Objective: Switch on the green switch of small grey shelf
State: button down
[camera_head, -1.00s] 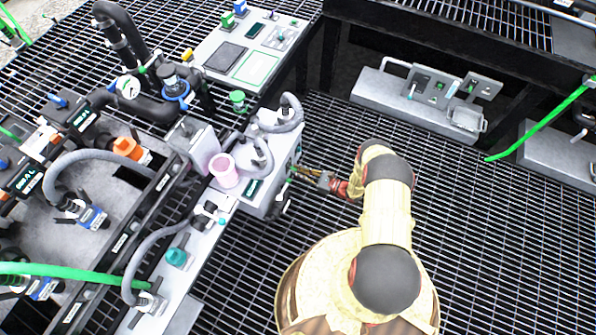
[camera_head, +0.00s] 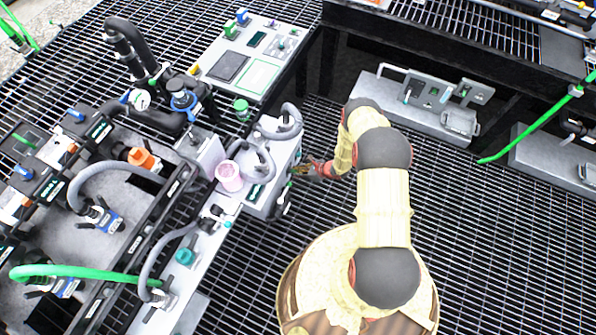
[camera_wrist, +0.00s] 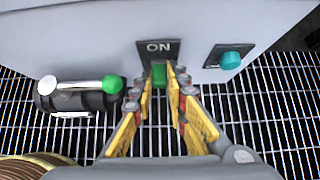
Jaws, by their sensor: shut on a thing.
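The green switch (camera_wrist: 159,80) sits under an "ON" label (camera_wrist: 158,48) on the front of the small grey shelf (camera_wrist: 70,35) in the wrist view. My gripper (camera_wrist: 160,72) has its yellow-sided fingers on either side of the switch, shut on it. The switch's lower end shows between the fingers. In the head view the grey shelf (camera_head: 256,207) stands left of my arm, and my gripper (camera_head: 298,170) reaches its right-hand face. The switch is too small to make out there.
A teal knob (camera_wrist: 230,60) is right of the switch. A black valve with a silver lever and green tip (camera_wrist: 112,84) is close on the left. A pink cup (camera_head: 229,177) and grey hoses (camera_head: 285,120) are on the shelf's top. The grating floor (camera_head: 460,240) at right is clear.

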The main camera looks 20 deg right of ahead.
jog(key=shift+w+a+r+g+h, duration=0.15)
jog(key=shift+r+g+h, duration=0.15)
jog(key=shift+g+h, duration=0.2)
jog(key=shift+p, duration=0.3)
jog(key=c, duration=1.8)
grip_release()
jog(key=shift+o, duration=0.2)
jog(key=v, duration=1.2)
jog(key=shift+w+a, duration=0.15)
jog(key=shift+r, duration=0.15)
